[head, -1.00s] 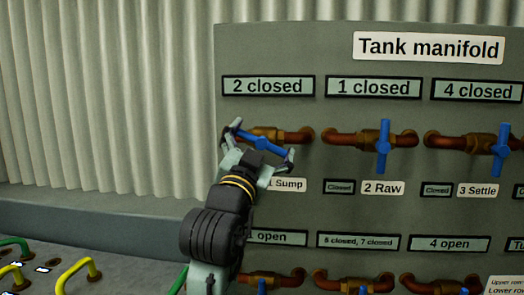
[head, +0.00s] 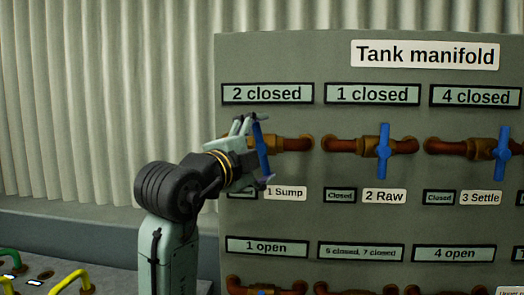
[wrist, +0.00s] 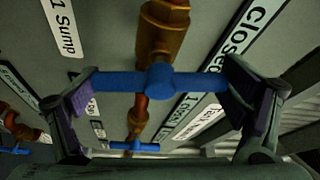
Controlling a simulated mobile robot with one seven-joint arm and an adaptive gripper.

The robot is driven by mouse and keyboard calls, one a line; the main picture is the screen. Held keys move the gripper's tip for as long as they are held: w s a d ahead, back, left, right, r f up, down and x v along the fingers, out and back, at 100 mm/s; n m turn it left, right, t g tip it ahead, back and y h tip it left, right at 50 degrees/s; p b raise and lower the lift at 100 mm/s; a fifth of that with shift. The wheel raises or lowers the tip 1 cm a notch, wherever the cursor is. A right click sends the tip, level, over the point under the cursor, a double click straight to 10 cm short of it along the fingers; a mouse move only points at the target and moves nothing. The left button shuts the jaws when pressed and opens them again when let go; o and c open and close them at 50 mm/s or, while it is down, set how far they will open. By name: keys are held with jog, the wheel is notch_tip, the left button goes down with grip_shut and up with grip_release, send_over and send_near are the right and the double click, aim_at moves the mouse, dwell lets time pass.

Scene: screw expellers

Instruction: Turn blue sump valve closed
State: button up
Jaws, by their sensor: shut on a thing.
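The blue sump valve handle (head: 263,155) is on the copper and brass pipe (head: 294,144) at the upper left of the panel, above the "1 Sump" label (head: 284,192). It stands nearly upright, slightly tilted, across the pipe. My gripper (head: 257,151) reaches it from the left, with one finger at each end of the handle. In the wrist view the blue handle (wrist: 196,82) spans between the two fingers of my gripper (wrist: 160,84). My gripper is shut on it. The status tag left of the sump label is mostly hidden.
The 2 Raw valve (head: 384,154) and 3 Settle valve (head: 502,153) stand to the right with upright blue handles. Lower-row pipes (head: 372,289) run below. A console with green and yellow handles (head: 75,281) is at lower left. A corrugated wall (head: 110,90) stands behind.

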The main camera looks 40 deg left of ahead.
jog(key=shift+m+g, duration=0.5)
jog(key=shift+m, duration=0.6)
jog(key=o, duration=0.9)
jog(key=shift+s, duration=0.1)
jog(key=s, duration=0.4)
jog(key=s+d, duration=0.1)
jog(key=s, duration=0.2)
jog(key=s+d, duration=0.1)
jog(key=s, duration=0.3)
jog(key=shift+s, duration=0.35)
jog(key=shift+a, duration=0.1)
